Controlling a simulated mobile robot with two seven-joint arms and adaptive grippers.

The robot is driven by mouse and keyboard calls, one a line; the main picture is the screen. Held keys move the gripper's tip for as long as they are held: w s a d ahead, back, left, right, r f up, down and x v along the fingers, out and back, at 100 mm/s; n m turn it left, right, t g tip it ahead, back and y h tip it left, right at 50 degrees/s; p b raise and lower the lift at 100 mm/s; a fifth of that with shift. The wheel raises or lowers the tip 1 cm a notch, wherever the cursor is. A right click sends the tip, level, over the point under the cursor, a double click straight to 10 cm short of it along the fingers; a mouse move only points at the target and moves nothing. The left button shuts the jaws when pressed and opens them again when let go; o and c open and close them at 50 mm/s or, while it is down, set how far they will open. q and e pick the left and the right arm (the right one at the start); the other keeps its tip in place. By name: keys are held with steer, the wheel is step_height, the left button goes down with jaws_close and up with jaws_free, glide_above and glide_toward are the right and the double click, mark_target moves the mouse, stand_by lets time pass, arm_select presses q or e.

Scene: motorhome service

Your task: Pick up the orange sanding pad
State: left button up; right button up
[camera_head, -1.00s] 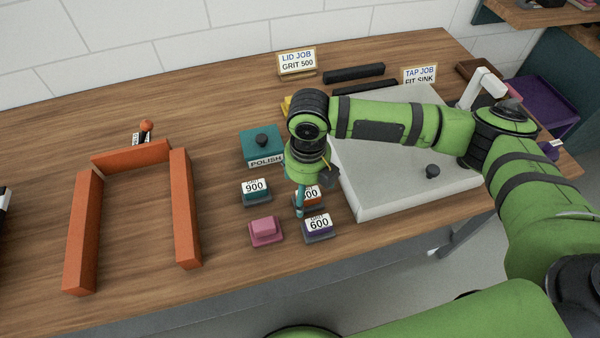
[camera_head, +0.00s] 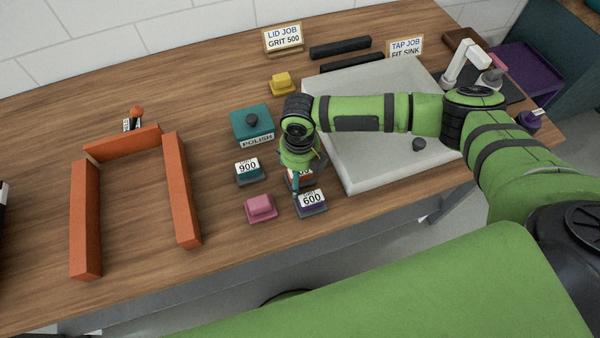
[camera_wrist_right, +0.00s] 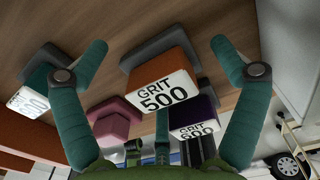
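The orange sanding pad (camera_wrist_right: 158,72), labelled GRIT 500, lies between my right gripper's fingers in the right wrist view, with a gap on each side. In the head view the orange pad (camera_head: 303,181) is mostly hidden behind my right gripper (camera_head: 296,187). My right gripper (camera_wrist_right: 160,52) is open and empty, with its teal fingers spread and pointing down over the pad. I cannot tell how far the fingertips are above the table. My left gripper is not in view.
A purple 600 pad (camera_head: 311,203), a pink pad (camera_head: 261,208) and a teal 900 pad (camera_head: 249,172) sit close by. A teal POLISH block (camera_head: 251,122), yellow pad (camera_head: 283,82) and pale slab (camera_head: 375,165) stand around. An orange frame (camera_head: 182,190) is left.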

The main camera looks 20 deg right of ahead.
steer(key=c, duration=1.1)
steer(key=shift+c, duration=0.2)
step_height(320, 180, up, 9)
steer(key=b, duration=0.2)
steer(key=shift+b, duration=0.3)
steer(key=shift+r, duration=0.5)
steer(key=o, duration=0.3)
steer(key=shift+c, duration=1)
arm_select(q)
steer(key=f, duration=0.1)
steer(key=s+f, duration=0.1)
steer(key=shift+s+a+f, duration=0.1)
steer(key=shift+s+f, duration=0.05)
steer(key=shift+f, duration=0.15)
arm_select(e)
steer(key=shift+w+r, duration=0.1)
steer(key=shift+r, duration=0.05)
